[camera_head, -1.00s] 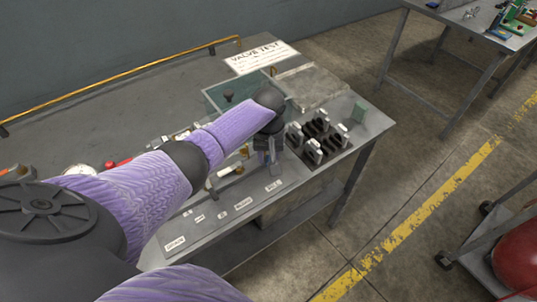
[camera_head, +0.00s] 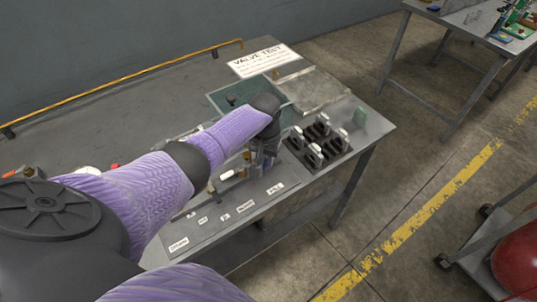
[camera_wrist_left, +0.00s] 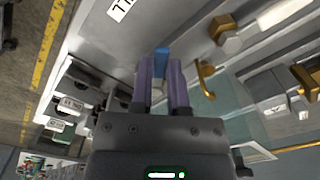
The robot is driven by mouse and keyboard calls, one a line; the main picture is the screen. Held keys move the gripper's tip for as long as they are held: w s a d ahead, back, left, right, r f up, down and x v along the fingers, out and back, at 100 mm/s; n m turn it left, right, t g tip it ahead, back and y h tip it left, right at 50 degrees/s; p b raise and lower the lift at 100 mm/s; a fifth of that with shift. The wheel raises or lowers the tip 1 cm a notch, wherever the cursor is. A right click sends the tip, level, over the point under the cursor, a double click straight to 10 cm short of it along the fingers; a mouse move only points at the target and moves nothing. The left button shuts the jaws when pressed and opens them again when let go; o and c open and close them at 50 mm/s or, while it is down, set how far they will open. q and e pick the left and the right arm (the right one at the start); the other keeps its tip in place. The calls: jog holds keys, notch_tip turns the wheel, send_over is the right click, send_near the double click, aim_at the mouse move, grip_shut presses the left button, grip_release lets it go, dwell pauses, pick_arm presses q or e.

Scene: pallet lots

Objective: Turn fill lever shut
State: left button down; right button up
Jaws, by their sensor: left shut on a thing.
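The fill lever (camera_wrist_left: 161,54) shows in the left wrist view as a blue handle between my fingertips. My left gripper (camera_wrist_left: 160,82) is shut on it, with one purple-grey finger on each side. In the head view my left gripper (camera_head: 262,161) reaches down to the right end of the valve row, behind the FILL label (camera_head: 276,189). My forearm and wrist hide much of the valve row there, and the lever's exact angle is hard to tell. My right gripper is in neither view.
A dark rack (camera_head: 318,142) with several upright grey pieces stands just right of my gripper. Brass fittings (camera_wrist_left: 224,30) sit close beside it. A VALVE TEST sheet (camera_head: 263,60) lies at the back.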

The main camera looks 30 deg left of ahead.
pick_arm(q)
jog(key=m, duration=0.1)
jog(key=a+m, duration=0.1)
jog(key=m, duration=0.1)
jog(key=shift+a+m, duration=0.15)
jog(key=shift+m, duration=0.15)
jog(key=shift+w+a+m, duration=0.1)
jog(key=shift+a+m, duration=0.25)
jog(key=shift+m, duration=0.55)
jog(key=shift+a+m, duration=0.3)
jog(key=shift+m, duration=0.6)
jog(key=c, duration=0.6)
grip_release()
